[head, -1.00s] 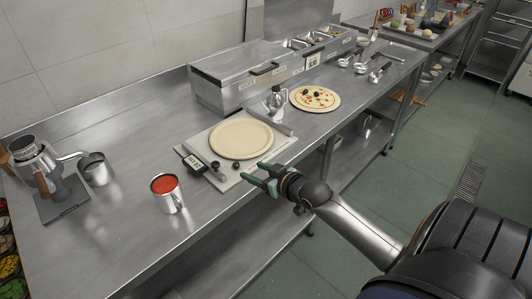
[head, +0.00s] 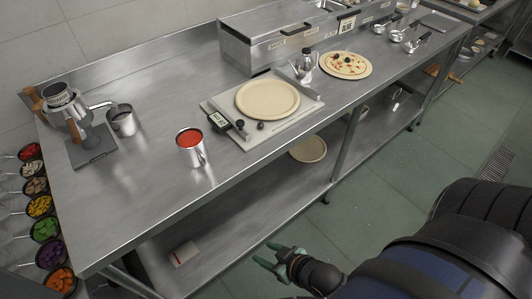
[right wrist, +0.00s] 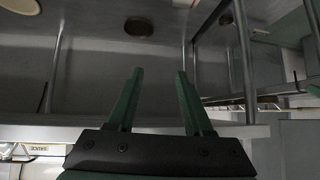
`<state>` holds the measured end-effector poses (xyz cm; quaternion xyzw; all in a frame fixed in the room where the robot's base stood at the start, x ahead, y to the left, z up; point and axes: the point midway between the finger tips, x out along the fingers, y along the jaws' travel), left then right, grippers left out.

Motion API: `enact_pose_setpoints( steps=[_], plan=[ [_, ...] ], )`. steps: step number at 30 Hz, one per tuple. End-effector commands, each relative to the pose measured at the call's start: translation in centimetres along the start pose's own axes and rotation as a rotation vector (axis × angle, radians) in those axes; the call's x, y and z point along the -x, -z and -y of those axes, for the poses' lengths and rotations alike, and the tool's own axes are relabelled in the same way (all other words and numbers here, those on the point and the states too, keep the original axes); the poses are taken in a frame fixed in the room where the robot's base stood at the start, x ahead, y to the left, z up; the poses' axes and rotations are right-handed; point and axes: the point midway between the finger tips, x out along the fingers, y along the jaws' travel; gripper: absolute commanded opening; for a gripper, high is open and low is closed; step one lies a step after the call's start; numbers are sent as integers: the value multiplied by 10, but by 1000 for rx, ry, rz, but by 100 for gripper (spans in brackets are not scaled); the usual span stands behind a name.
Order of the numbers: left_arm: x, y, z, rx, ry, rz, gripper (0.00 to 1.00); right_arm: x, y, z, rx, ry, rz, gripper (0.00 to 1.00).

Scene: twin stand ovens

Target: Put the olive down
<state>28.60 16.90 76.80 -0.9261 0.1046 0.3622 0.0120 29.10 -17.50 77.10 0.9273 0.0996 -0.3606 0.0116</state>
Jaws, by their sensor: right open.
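A small dark olive (head: 260,126) rests near the front edge of the scale board (head: 290,122), beside the plain dough round (head: 267,99). Two dark round pieces, perhaps olives, lie on the topped pizza (head: 345,66) farther back. My right gripper (head: 264,253) is open and empty, low in front of the counter and well apart from the olive. Its two green fingers (right wrist: 160,75) stand apart in the right wrist view with nothing between them. My left gripper is not in view.
A can of red sauce (head: 191,148) stands left of the board. A steel cruet (head: 304,66) stands behind it. A coffee-maker-like device (head: 80,128) and a steel jug (head: 122,121) are at the left. The lower shelf (head: 230,205) is near my right gripper; open floor lies right.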

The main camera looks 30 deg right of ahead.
Motion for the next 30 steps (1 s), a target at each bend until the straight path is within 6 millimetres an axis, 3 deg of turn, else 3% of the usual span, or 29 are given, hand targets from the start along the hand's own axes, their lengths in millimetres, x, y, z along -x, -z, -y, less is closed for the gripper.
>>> enact_pose_setpoints(
  steps=[2, 5, 9, 12, 15, 20, 30],
  plan=[
    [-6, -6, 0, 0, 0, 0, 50, -8, 9, -20, -2, -23, -14, 46],
    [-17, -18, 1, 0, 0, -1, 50, -18, 45, -76, -17, -74, -58, 46],
    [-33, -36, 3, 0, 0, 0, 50, -8, 122, -154, -38, -113, -162, 46],
    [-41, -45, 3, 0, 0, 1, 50, 14, 172, -187, -29, -109, -241, 46],
    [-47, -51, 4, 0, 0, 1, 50, 37, 208, -203, -7, -94, -302, 46],
    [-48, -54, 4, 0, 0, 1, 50, 54, 234, -209, 14, -76, -346, 46],
    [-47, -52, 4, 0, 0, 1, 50, 6, 253, -213, 10, -74, -349, 46]
  ],
)
